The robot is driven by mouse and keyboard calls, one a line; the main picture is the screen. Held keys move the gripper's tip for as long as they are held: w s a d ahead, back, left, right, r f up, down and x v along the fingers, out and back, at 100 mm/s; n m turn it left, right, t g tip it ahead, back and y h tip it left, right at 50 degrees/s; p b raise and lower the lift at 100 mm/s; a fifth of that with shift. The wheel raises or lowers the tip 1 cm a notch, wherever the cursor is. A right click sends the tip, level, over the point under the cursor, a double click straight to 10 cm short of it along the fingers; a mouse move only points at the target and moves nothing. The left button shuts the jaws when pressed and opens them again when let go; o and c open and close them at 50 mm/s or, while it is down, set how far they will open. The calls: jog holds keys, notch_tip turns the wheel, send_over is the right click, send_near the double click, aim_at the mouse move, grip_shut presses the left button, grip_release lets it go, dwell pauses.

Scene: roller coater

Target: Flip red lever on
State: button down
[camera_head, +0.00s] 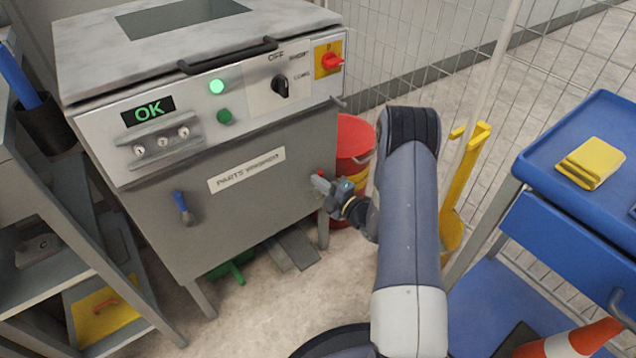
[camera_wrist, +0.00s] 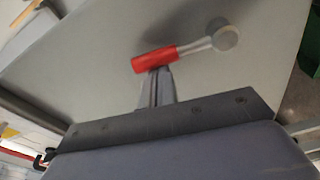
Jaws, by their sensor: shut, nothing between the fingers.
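The red lever (camera_wrist: 153,61) is on the machine's grey panel in the wrist view. Its red handle points left and slightly down from a silver arm and round pivot. My gripper (camera_wrist: 160,72) is shut and empty, with its fingertips right at the handle's lower edge. I cannot tell whether they touch it. In the head view my gripper (camera_head: 322,184) is at the right end of the machine's front, below the control panel. Only a small red bit of the lever (camera_head: 320,172) shows there.
A red bucket (camera_head: 355,140) stands behind my gripper. A blue cart (camera_head: 560,220) is at right, a grey shelf (camera_head: 45,250) at left.

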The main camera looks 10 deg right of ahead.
aim_at(330, 174)
jog(key=shift+w+d+f+m+t+p, duration=0.1)
jog(key=shift+w+d+f+m+p, duration=0.15)
jog(key=shift+d+m, duration=0.55)
jog(key=shift+w+d+f+m+t+p, duration=0.1)
jog(key=shift+w+d+f+m+p, duration=0.1)
jog(key=shift+w+d+m, duration=0.4)
jog(key=shift+w+d+f+m+t+p, duration=0.1)
jog(key=shift+d+f+m+p, duration=0.15)
jog(key=shift+d+m, duration=0.65)
jog(key=shift+w+d+f+b, duration=0.2)
jog(key=shift+d+f+b, duration=0.05)
jog(key=shift+d+f, duration=0.2)
jog(key=shift+w+d+f+b, duration=0.15)
jog(key=shift+d+f+b, duration=0.1)
jog(key=shift+d+f, duration=0.2)
jog(key=shift+d, duration=0.1)
jog(key=shift+f, duration=0.1)
